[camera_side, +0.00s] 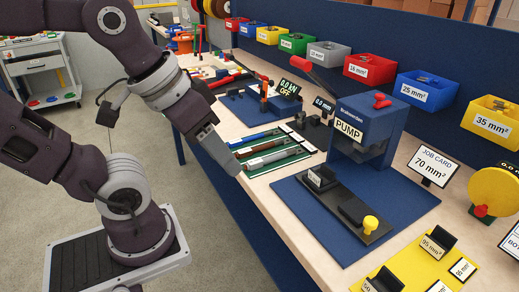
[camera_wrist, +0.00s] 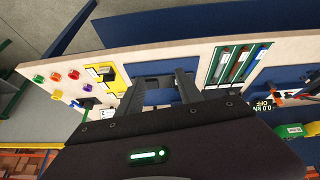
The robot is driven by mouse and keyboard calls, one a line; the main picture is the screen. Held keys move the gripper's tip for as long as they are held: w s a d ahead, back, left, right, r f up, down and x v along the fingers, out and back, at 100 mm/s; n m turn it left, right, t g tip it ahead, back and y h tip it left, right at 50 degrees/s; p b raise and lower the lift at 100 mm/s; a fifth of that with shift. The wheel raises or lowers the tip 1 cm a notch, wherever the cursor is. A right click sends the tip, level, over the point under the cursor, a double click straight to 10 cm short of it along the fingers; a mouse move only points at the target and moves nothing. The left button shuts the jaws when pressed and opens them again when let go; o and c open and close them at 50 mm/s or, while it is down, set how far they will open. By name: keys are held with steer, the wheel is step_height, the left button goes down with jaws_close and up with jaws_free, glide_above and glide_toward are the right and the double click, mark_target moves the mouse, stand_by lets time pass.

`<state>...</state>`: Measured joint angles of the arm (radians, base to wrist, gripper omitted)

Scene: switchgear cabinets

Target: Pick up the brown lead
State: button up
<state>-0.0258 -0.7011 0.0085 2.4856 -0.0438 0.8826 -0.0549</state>
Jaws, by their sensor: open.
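Several leads lie side by side on a green rack on the bench. The brown lead (camera_side: 265,145) is the middle one, between a blue lead (camera_side: 252,137) and a grey lead (camera_side: 274,157). In the wrist view the brown lead (camera_wrist: 237,63) lies right of my fingers, apart from them. My gripper (camera_side: 232,168) is over the bench's front edge, left of the rack in the side view. In the wrist view my gripper (camera_wrist: 158,84) has its two fingers spread with nothing between them.
A blue pump (camera_side: 368,125) on a blue base stands right of the rack. A yellow tray (camera_side: 415,262) is at the near end of the bench. Coloured bins (camera_side: 370,68) line the back panel. Tools and a "0.0 kN OFF" display (camera_side: 289,91) stand behind the rack.

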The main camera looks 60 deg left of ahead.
steer(key=w+a+n+h, duration=0.2)
steer(key=w+a+n, duration=0.1)
steer(key=w+n, duration=0.75)
steer(key=n+y, duration=0.2)
steer(key=n, duration=2.2)
glide_toward(265, 146)
steer(key=shift+g, duration=0.5)
steer(key=f, duration=0.4)
steer(key=w+f, duration=0.1)
steer(key=f, duration=0.1)
steer(key=shift+a+f, duration=0.25)
steer(key=shift+w+f, duration=0.1)
steer(key=shift+f, duration=0.3)
jaws_close()
steer(key=shift+r, duration=0.1)
